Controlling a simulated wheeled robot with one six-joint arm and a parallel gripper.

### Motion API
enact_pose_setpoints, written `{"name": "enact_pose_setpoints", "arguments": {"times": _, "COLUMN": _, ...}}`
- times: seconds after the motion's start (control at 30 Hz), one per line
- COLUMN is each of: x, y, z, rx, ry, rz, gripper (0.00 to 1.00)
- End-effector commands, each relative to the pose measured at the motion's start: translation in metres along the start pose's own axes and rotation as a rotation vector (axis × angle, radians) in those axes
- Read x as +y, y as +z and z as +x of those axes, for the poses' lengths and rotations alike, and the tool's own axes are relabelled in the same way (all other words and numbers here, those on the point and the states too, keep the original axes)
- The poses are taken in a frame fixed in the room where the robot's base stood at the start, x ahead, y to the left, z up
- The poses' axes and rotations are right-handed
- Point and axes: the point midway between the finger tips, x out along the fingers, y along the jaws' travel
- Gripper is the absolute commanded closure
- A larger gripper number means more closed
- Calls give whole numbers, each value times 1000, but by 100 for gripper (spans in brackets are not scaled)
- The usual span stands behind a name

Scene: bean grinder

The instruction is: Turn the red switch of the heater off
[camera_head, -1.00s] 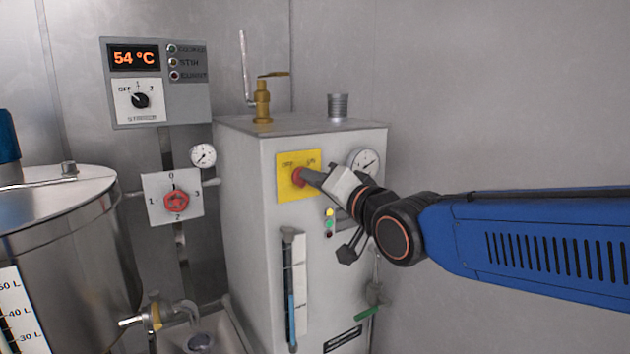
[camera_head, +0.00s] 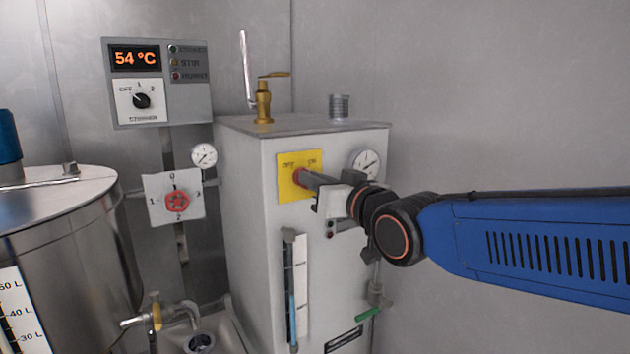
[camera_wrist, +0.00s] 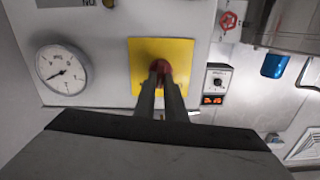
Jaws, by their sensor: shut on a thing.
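The heater (camera_head: 240,190) is a tall grey cabinet in the middle of the head view. A yellow plate (camera_head: 287,188) marked OFF and ON is on its front, and also shows in the wrist view (camera_wrist: 137,60). The red switch (camera_head: 297,177) is on this plate. In the wrist view the red switch (camera_wrist: 160,64) shows just beyond my fingertips. My gripper (camera_head: 306,179) comes from the right and is shut on the red switch. The fingers hide much of it, so I cannot tell which mark it points to.
A round gauge (camera_head: 364,164) is right of the plate, close to my gripper. Small lamps (camera_head: 330,229) sit below. A red valve (camera_head: 177,202) and a control panel reading 54 °C (camera_head: 190,100) are at left. A metal tank (camera_head: 75,260) stands at far left.

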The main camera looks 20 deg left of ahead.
Motion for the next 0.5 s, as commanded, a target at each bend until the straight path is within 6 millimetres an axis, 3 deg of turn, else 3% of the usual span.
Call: {"name": "enact_pose_setpoints", "arguments": {"times": 0.5, "x": -3, "y": 2, "z": 0, "rx": -2, "ry": -1, "rz": -488, "gripper": 100}}
